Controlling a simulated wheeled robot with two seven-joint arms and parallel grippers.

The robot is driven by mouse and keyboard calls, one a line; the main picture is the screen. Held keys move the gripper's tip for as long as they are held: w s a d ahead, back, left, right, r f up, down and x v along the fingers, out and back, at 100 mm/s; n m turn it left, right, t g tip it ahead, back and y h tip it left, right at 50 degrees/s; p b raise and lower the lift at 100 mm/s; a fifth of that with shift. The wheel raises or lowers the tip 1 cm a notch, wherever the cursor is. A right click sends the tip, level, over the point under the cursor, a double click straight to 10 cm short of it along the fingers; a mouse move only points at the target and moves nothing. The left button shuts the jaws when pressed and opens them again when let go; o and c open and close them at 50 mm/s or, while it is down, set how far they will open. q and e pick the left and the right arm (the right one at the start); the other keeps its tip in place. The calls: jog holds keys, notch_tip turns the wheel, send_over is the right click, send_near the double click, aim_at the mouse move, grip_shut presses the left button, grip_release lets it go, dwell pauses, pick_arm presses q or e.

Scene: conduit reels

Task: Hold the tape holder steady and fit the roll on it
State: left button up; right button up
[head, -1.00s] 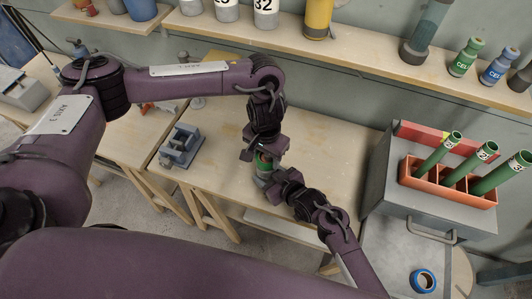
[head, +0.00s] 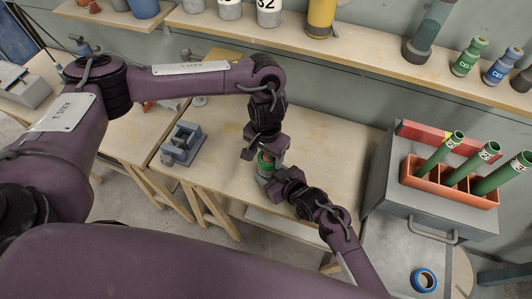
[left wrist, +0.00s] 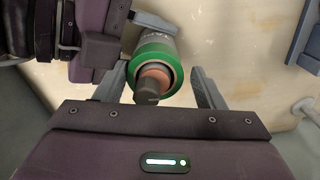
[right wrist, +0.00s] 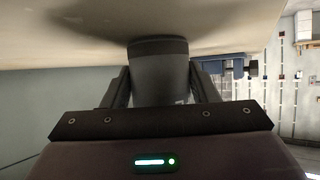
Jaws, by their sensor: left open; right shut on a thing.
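The tape holder (head: 263,178), a grey cylinder, stands on the wooden table; its grey body (right wrist: 160,78) fills the right wrist view. My right gripper (head: 276,182) is shut on that body from the side. The green roll (left wrist: 170,53) sits around the holder's orange-brown, dark-tipped post (left wrist: 152,82). The roll (head: 265,165) also shows in the head view. My left gripper (head: 264,152) is above, open, with one finger on either side of the roll and post; in the left wrist view the fingers look apart from the roll. The roll's underside is hidden.
A blue-grey fixture (head: 182,144) stands on the table to the left. A grey cabinet (head: 377,180) with an orange rack (head: 428,182) of green tubes is at the right. A blue tape roll (head: 424,281) lies at the lower right. A shelf (head: 350,48) runs behind.

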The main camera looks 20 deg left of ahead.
pick_arm(q)
jog(key=shift+s+d+r, duration=0.1)
jog(key=shift+s+d, duration=0.1)
jog(key=shift+d, duration=0.35)
pick_arm(e)
jog(key=shift+s+a, duration=0.1)
jog(key=shift+a, duration=0.05)
pick_arm(q)
jog(key=shift+r, duration=0.35)
notch_tip(320, 180, up, 11)
jog(key=shift+w+a, duration=0.15)
jog(key=shift+a, duration=0.3)
pick_arm(e)
jog(key=o, duration=0.8)
jog(key=shift+o, duration=0.2)
jog(key=shift+d, duration=0.2)
